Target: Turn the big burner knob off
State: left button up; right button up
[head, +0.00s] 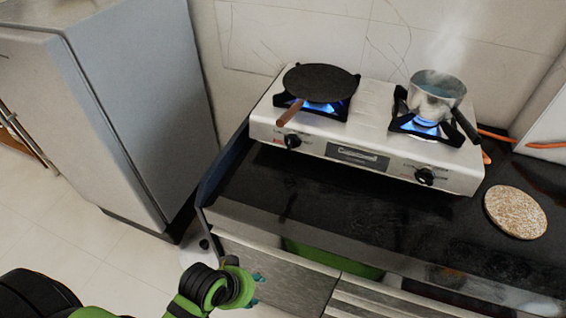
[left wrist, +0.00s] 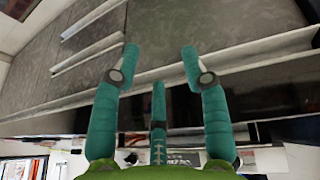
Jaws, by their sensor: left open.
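A white two-burner stove (head: 410,167) stands on the black counter. Its left knob (head: 292,141) and right knob (head: 425,177) are on the front face; which is the big burner's is not clear. Blue flames (head: 320,107) burn under the dark flat pan (head: 322,82) on the left burner, and blue flames (head: 427,127) show under the steaming pot (head: 437,92) on the right one. My left gripper (head: 257,290) is low in front of the cabinet, below the counter edge and apart from the knobs. The left wrist view shows its teal fingers (left wrist: 160,58) spread and empty. My right gripper is out of view.
The pan's brown handle (head: 290,113) reaches over the stove front near the left knob. A round cork mat (head: 515,212) lies on the counter at right. A grey fridge (head: 145,100) stands at left. The counter before the stove is mostly clear.

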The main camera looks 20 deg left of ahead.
pick_arm(q)
jog(key=w+d+r+n+t+h, duration=0.2)
jog(key=w+r+n, duration=0.1)
jog(key=w+n, duration=0.1)
jog(key=w+d+r+n+t+h, duration=0.2)
jog(key=w+d+r+n+t, duration=0.1)
jog(key=w, duration=0.3)
jog(key=w+d+r+n+t+h, duration=0.2)
jog(key=w+d+r+n+h, duration=0.1)
jog(key=w+r+n, duration=0.2)
jog(key=shift+w+r+n, duration=0.2)
jog(key=shift+w+n, duration=0.05)
jog(key=shift+n, duration=0.35)
jog(key=w+a+r+n+t+y, duration=0.25)
jog(key=w+a+n+t, duration=0.35)
jog(key=n, duration=0.5)
jog(key=n+y, duration=0.6)
jog(key=n, duration=0.6)
send_near(287, 146)
jog(key=shift+w+d+f+t, duration=0.1)
jog(key=shift+w+f+t, duration=0.1)
jog(key=shift+w, duration=0.15)
jog(key=shift+w+f+t, duration=0.15)
jog(key=shift+w+t, duration=0.05)
jog(key=shift+w, duration=0.55)
jog(key=w, duration=0.6)
grip_shut()
